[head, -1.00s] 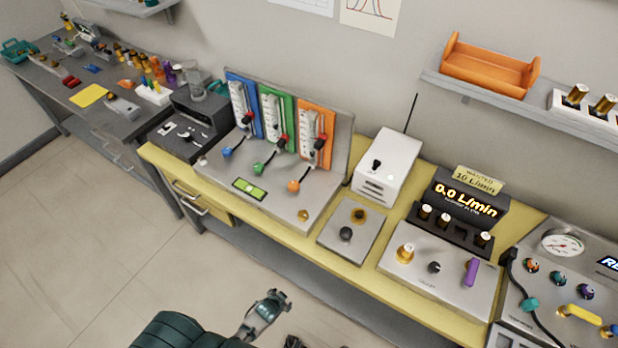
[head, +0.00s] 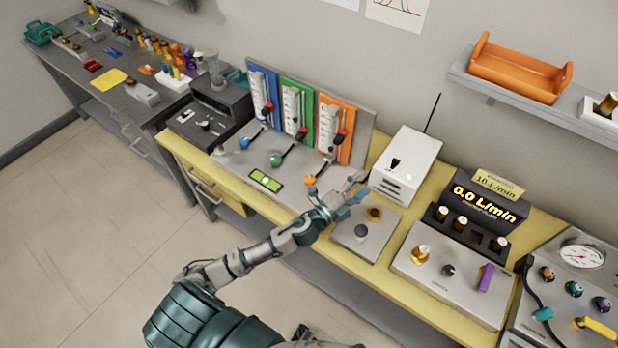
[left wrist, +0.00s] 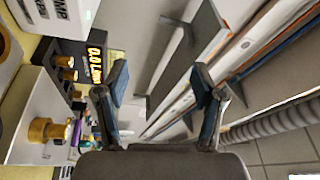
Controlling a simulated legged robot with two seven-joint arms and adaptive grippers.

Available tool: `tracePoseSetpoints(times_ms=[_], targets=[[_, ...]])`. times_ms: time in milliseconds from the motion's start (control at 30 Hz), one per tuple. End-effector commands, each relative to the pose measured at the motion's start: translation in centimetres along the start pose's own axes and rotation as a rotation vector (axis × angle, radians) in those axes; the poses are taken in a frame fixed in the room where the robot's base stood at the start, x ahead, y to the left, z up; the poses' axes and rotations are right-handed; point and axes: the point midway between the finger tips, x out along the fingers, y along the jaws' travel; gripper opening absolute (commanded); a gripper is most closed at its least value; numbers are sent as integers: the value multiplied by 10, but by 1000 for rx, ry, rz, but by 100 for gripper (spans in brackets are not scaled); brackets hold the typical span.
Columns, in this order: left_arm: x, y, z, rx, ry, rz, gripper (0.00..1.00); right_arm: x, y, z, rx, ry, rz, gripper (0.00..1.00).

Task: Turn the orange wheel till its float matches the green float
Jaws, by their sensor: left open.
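The orange wheel (head: 310,181) is a small knob at the front of the metal panel, below the orange flowmeter board (head: 335,128). The green flowmeter board (head: 297,108) stands to its left, with the green wheel (head: 276,160) in front. Both boards carry white scale tubes; the floats are too small to compare. My left gripper (head: 356,189) is just right of the orange wheel, apart from it, over the panel's right edge. In the left wrist view the fingers (left wrist: 162,85) are spread with nothing between them. My right gripper does not show.
A white box (head: 406,165) with an antenna stands right of the panel. A small plate with a black knob (head: 361,231) lies in front of it. The blue flowmeter board (head: 263,95) is left of the green one. The 0.0 L/min display (head: 478,207) is further right.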

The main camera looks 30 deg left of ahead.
Motion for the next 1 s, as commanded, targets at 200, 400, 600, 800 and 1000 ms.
tracePoseSetpoints(times_ms=[200, 400, 600, 800, 1000], targets=[[20, -27, -40, 851, 682, 24, 68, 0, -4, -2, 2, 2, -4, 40], [-24, -22, 83, 1464, 1074, 478, 68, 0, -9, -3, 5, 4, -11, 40], [-79, -63, 193, 1645, 1182, 909, 68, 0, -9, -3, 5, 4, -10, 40], [-91, -66, 214, 1656, 1199, 1008, 68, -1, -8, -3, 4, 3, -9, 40], [-81, -30, 215, 1654, 1201, 1004, 68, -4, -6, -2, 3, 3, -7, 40]])
